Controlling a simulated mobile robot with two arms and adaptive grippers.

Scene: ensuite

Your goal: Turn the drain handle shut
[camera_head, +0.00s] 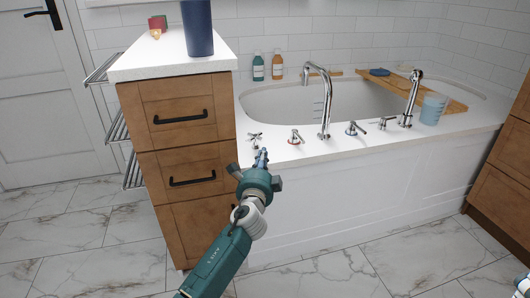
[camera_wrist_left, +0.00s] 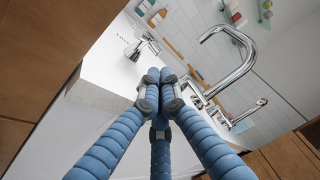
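A small chrome handle (camera_head: 254,136) stands on the white tub deck at its left end, with no coloured ring visible. It appears to be the drain handle, though no label shows. It also shows in the left wrist view (camera_wrist_left: 140,44), just beyond the fingertips. My left gripper (camera_head: 261,156) is in front of the tub edge, just below this handle. In the left wrist view its blue fingers (camera_wrist_left: 158,80) come together at the tips, with nothing seen between them. The tips look close to the handle but apart from it.
A handle with a red ring (camera_head: 295,137), the tall spout (camera_head: 325,100), a blue-ringed handle (camera_head: 354,129) and another handle (camera_head: 385,122) stand to the right. A wooden drawer cabinet (camera_head: 180,145) borders the left. Two bottles (camera_head: 258,68) stand behind.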

